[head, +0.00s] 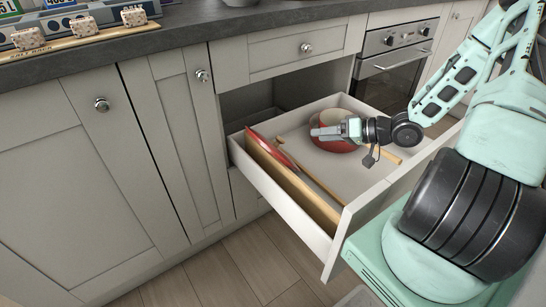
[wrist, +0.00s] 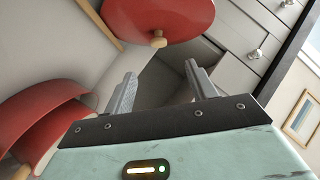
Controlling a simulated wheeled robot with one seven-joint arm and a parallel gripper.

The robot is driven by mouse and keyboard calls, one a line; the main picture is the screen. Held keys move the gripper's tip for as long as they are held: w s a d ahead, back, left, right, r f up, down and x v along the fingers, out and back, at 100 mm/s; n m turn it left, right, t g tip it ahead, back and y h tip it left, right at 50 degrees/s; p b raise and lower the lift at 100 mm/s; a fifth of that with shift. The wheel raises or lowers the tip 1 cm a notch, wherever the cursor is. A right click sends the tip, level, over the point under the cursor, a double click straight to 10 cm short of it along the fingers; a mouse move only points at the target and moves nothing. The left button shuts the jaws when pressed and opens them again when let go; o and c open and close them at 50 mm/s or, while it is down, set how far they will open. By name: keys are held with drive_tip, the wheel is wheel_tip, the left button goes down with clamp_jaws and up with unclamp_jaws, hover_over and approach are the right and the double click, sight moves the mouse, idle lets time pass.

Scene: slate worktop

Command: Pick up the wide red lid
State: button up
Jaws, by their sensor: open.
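The wide red lid (head: 268,147) leans inside the open drawer, near its left side, by a wooden board. In the wrist view, the lid (wrist: 175,17) shows at the top as a red disc with a small round wooden knob (wrist: 158,39), beyond the fingertips. My gripper (head: 315,131) is over the drawer, to the right of the lid and apart from it. In the wrist view, my gripper (wrist: 161,68) has its fingers spread with nothing between them. Part of the lid is cut off by the wrist view's top edge.
A red pot (head: 338,146) with a pale inside sits in the drawer under my gripper; it also shows in the wrist view (wrist: 45,115). The wooden board (head: 290,183) stands along the drawer's left wall. A thin wooden stick (head: 315,181) lies beside it. The drawer front (head: 375,215) forms a raised edge.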

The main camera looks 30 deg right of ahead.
drive_tip(key=b+x, duration=0.5)
drive_tip(key=x, duration=0.6)
drive_tip(key=shift+w+f+b, duration=0.2)
drive_tip(key=shift+b, duration=0.15)
drive_tip(key=shift+w+a, duration=0.1)
drive_tip(key=shift+w, duration=0.1)
drive_tip(key=shift+r, duration=0.1)
clamp_jaws()
wheel_tip(320, 180, up, 10)
drive_tip(key=p, duration=0.5)
drive_tip(key=shift+s, duration=0.1)
